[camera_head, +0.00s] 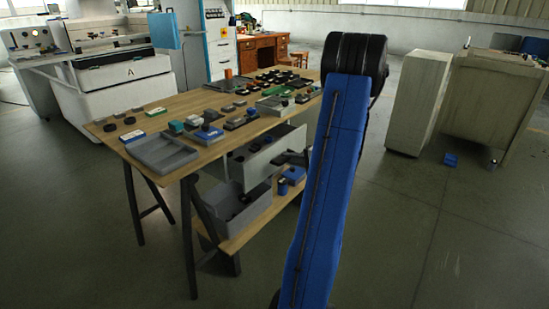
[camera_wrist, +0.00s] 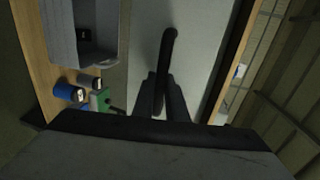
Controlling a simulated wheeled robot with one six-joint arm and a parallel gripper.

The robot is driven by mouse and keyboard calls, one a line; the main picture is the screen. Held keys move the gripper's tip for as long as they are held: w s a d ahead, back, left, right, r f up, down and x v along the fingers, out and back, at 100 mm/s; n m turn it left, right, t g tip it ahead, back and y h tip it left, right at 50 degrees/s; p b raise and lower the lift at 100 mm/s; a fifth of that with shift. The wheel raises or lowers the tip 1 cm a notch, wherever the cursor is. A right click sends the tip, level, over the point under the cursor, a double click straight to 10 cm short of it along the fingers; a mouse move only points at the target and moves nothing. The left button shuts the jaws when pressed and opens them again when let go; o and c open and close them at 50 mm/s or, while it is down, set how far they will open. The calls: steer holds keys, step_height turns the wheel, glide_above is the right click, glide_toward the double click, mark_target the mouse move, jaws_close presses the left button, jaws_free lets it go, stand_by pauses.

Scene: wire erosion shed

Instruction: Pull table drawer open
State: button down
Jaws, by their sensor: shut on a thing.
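The table drawer's pale grey front (camera_head: 262,160) hangs under the wooden table top (camera_head: 110,127). In the wrist view, the grey drawer front (camera_wrist: 202,50) fills the middle, with its black bar handle (camera_wrist: 168,45) standing out from it. My gripper (camera_wrist: 160,92) is shut on the handle, one dark finger on each side of it. In the head view, my blue arm covers much of the space right of the drawer, and the gripper is mostly hidden. How far the drawer stands out is hard to tell.
Small parts and grey trays (camera_head: 163,154) cover the table top. A grey bin (camera_head: 237,212) and small blue items (camera_head: 292,175) sit on the lower shelf (camera_head: 240,238) below the drawer. A pale cabinet (camera_head: 419,100) stands at right. The floor in front is clear.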

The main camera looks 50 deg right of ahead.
steer(key=f+v, duration=0.1)
steer(key=v, duration=0.8)
steer(key=f+v, duration=0.2)
steer(key=v, duration=0.6)
steer(key=shift+s+d+f, duration=0.15)
steer(key=shift+s+f, duration=0.15)
steer(key=shift+s, duration=0.45)
steer(key=c, duration=2)
jaws_free()
steer(key=shift+c, duration=0.2)
steer(key=v, duration=1.7)
steer(key=shift+s+d, duration=0.2)
